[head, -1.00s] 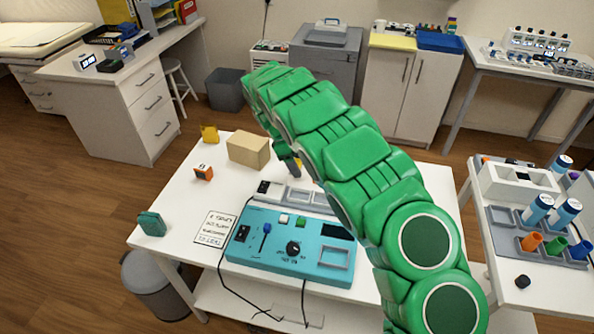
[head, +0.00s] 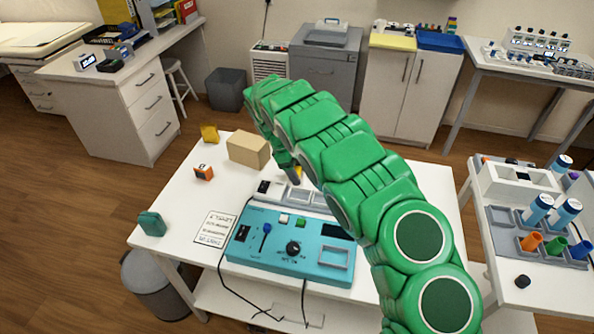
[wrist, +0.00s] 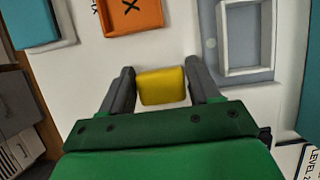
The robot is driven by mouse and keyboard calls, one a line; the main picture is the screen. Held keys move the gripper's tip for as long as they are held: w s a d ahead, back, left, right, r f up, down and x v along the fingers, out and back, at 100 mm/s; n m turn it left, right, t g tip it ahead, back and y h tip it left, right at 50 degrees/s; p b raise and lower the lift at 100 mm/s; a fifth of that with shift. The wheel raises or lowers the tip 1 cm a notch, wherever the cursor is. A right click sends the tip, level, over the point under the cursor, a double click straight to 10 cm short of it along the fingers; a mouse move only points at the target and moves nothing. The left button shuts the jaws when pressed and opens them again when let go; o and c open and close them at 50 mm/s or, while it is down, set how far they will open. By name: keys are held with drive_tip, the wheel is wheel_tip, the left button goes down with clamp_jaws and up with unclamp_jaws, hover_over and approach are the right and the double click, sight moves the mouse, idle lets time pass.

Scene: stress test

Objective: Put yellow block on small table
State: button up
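The yellow block (wrist: 162,86) sits between the two dark fingers of my gripper (wrist: 161,80) in the wrist view, with a finger close against each side. The gripper appears shut on it. In the head view the block (head: 298,172) shows as a small yellow patch beside my gripper (head: 293,174), behind the grey tray and low over the white table (head: 190,205). The arm hides part of this area. Whether the block touches the table top is not clear.
A grey tray (wrist: 240,35), an orange piece marked X (wrist: 130,14) and a blue piece (wrist: 35,22) lie around the gripper. The table also holds a tan box (head: 248,150), a teal control box (head: 290,245) and another yellow object (head: 209,133).

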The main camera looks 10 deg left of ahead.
drive_tip(key=shift+r, duration=0.1)
drive_tip(key=shift+o, duration=0.2)
drive_tip(key=v, duration=1.2)
idle(0.4)
drive_tip(key=shift+s+d+f+m+t+y, duration=0.55)
drive_tip(key=shift+f+m, duration=0.55)
drive_tip(key=shift+m, duration=1.9)
drive_tip(key=shift+s+d+f+m+t+y, duration=0.2)
drive_tip(key=shift+d+f+m+t+y, duration=0.65)
drive_tip(key=shift+m, duration=2.15)
drive_tip(key=shift+s+d+f+m+t+y, duration=0.35)
drive_tip(key=shift+f+m+t+y, duration=0.75)
drive_tip(key=shift+m, duration=1.9)
drive_tip(key=shift+g, duration=0.3)
drive_tip(key=shift+d+x, duration=0.2)
drive_tip(key=shift+x, duration=1.15)
drive_tip(key=shift+d+x, duration=0.2)
drive_tip(key=shift+x, duration=1.2)
